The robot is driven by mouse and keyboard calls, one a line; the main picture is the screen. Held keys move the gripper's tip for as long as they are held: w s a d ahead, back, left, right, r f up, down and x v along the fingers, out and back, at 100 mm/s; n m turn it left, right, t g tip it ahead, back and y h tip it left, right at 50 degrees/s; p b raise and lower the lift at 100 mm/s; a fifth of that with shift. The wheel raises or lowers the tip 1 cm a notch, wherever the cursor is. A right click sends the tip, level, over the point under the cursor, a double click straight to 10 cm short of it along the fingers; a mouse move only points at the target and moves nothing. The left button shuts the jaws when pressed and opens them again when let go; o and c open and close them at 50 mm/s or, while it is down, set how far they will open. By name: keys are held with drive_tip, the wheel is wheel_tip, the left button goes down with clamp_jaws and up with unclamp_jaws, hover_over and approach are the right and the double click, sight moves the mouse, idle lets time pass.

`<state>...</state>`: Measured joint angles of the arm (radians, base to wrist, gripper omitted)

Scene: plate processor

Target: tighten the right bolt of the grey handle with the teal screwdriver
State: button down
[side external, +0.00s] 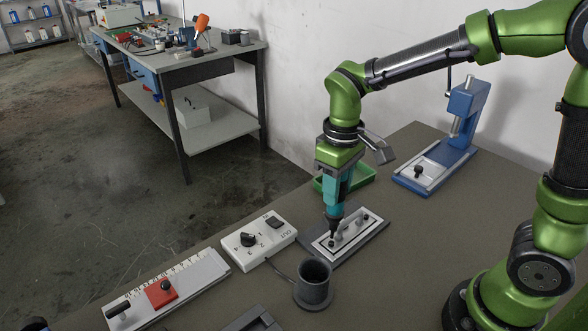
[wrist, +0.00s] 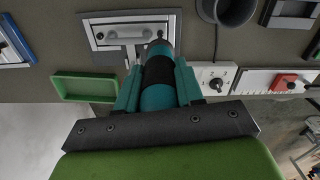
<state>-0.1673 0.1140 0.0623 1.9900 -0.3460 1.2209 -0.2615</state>
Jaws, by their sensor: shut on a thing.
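My gripper (side external: 337,184) is shut on the teal screwdriver (side external: 335,204), which points down. In the wrist view the gripper's fingers (wrist: 158,84) flank the teal and black screwdriver body (wrist: 157,96). The grey handle (side external: 350,231) lies on a light plate on a dark base; it also shows in the wrist view (wrist: 124,35). The screwdriver's dark tip is at or just above the handle's near-left end in the side view, the right end in the wrist view. Contact with the bolt there cannot be told. A dark bolt (side external: 365,217) shows at the other end.
A white box with a knob (side external: 259,242) and a dark cup (side external: 313,285) stand close by. A green tray (side external: 357,180) lies behind the plate. A blue press (side external: 452,140) stands at the back right. A scale with a red slider (side external: 161,293) lies at the front left.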

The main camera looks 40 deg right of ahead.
drive_tip(key=shift+r, duration=2.75)
